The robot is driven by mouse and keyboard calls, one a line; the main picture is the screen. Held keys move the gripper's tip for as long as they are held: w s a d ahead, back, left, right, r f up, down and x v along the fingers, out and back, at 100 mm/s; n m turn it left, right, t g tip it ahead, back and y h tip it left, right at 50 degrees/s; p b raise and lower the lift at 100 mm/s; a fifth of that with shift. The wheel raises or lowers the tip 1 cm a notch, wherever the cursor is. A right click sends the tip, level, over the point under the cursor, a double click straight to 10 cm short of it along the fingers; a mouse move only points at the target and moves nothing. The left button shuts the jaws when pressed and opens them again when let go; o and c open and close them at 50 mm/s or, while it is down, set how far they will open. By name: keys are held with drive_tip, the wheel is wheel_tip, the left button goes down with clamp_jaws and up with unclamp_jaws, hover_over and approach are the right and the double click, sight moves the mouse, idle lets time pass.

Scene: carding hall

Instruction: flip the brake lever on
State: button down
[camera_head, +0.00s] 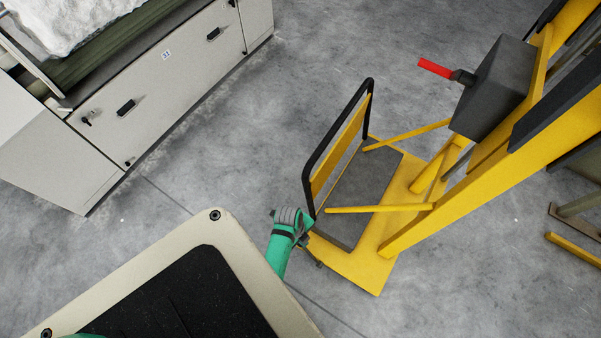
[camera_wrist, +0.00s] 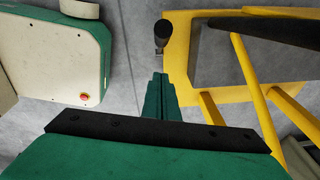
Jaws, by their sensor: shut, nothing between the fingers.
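In the wrist view a short lever with a black knob (camera_wrist: 162,30) and a thin metal stem stands at the edge of a yellow truck's base (camera_wrist: 180,60). My gripper (camera_wrist: 160,76) is shut and empty, with its tips just below the lever's stem in the picture. I cannot tell whether they touch. In the head view my gripper (camera_head: 291,214) is beside the truck's near left corner, by the black hoop rail. A red-handled lever (camera_head: 434,68) sticks out of a dark grey box (camera_head: 495,88) on the truck's mast. No label shows which lever is the brake.
The yellow truck (camera_head: 375,270) has a dark standing platform (camera_head: 365,185), a black hoop rail (camera_head: 333,135) and slanting yellow bars. A pale cabinet (camera_head: 150,100) with white fibre (camera_head: 65,20) stands at upper left. Grey concrete floor (camera_head: 230,130) lies open between them.

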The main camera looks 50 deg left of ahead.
drive_tip(key=v, duration=0.5)
drive_tip(key=shift+s+a+r, duration=0.15)
drive_tip(key=shift+s+r, duration=0.1)
drive_tip(key=shift+s, duration=0.05)
drive_tip(key=shift+w, duration=0.15)
